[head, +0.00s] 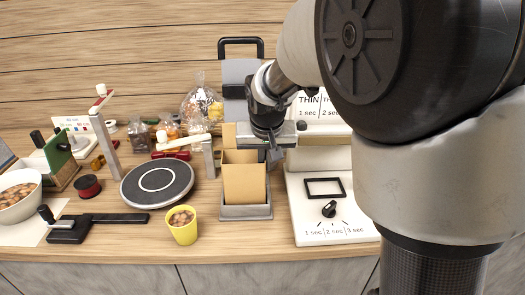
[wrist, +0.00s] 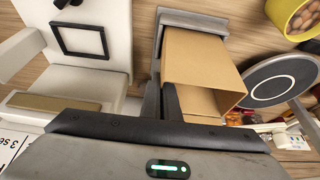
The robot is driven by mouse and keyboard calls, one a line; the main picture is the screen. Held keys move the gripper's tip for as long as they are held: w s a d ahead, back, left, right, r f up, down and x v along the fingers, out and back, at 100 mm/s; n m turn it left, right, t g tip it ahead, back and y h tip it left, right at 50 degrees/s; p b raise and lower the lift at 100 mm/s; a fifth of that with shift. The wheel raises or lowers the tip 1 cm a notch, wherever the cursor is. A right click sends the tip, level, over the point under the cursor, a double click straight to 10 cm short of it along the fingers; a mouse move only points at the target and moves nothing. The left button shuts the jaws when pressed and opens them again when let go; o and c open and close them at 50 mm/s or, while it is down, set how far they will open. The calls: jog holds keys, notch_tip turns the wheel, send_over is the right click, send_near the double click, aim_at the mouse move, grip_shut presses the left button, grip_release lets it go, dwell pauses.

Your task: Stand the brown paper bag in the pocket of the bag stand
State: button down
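The brown paper bag (head: 245,182) stands upright, open at the top, with its lower end in the pocket of the grey bag stand (head: 246,212). In the wrist view the bag (wrist: 195,58) shows its side and open mouth, and the stand (wrist: 195,21) lies at its lower end. My gripper (head: 274,153) is at the bag's top right edge. In the wrist view its dark fingers (wrist: 161,101) are close together at one side wall of the bag and look shut on it. The contact itself is partly hidden.
A white sealer-like device (head: 330,208) stands close to the right of the stand. A yellow cup (head: 183,226) and a round black turntable (head: 157,184) are to the left. Filled clear bags (head: 201,105) stand behind. Little counter is free in front of the stand.

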jog(key=shift+f+b, duration=0.5)
jog(key=shift+f, duration=0.25)
dwell(1.5)
jog(key=c, duration=1.9)
grip_release()
jog(key=o, duration=0.5)
jog(key=shift+o, duration=0.2)
jog(key=shift+r, duration=0.1)
jog(key=p+v, duration=0.2)
jog(key=v, duration=1.5)
jog(key=shift+r, duration=0.15)
